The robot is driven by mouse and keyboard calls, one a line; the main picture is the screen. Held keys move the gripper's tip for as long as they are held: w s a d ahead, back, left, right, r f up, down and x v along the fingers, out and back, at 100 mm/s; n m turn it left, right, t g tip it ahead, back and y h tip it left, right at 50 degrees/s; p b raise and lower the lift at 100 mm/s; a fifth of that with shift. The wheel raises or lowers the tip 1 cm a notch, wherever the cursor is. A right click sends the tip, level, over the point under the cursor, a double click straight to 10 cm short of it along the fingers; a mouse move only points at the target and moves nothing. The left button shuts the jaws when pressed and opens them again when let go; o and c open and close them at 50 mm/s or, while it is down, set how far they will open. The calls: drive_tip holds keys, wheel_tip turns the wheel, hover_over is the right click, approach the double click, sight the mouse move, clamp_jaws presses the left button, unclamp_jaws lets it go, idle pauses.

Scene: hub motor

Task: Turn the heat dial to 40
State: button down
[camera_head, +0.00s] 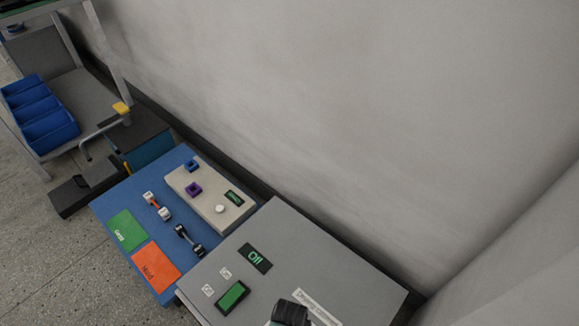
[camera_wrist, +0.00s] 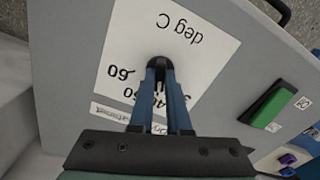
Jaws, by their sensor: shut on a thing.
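The heat dial (camera_wrist: 160,62) is a small dark knob on a white scale plate (camera_wrist: 128,28) printed "deg C", upside down in the wrist view. My gripper (camera_wrist: 161,78) has its blue fingers shut on the knob, with the fingertips at its sides. The number 60 shows left of the knob. A 40 and other marks lie partly behind the fingers. The dial's pointer is hidden, so I cannot tell its setting. The dial is on a grey machine (camera_head: 330,245), which has a dark display (camera_head: 254,258) with green characters, seemingly "Off".
The machine top has a green button (camera_head: 233,296), also in the wrist view (camera_wrist: 267,107). Left of it, a blue table (camera_head: 175,164) holds a beige box (camera_head: 223,207), green (camera_head: 128,231) and orange (camera_head: 156,267) cards, and small parts. A wall (camera_head: 330,100) stands behind.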

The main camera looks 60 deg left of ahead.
drive_tip(key=c, duration=0.9)
unclamp_jaws()
drive_tip(key=shift+r, duration=0.1)
wheel_tip(320, 180, up, 13)
drive_tip(key=p, duration=0.7)
drive_tip(key=shift+w, duration=0.1)
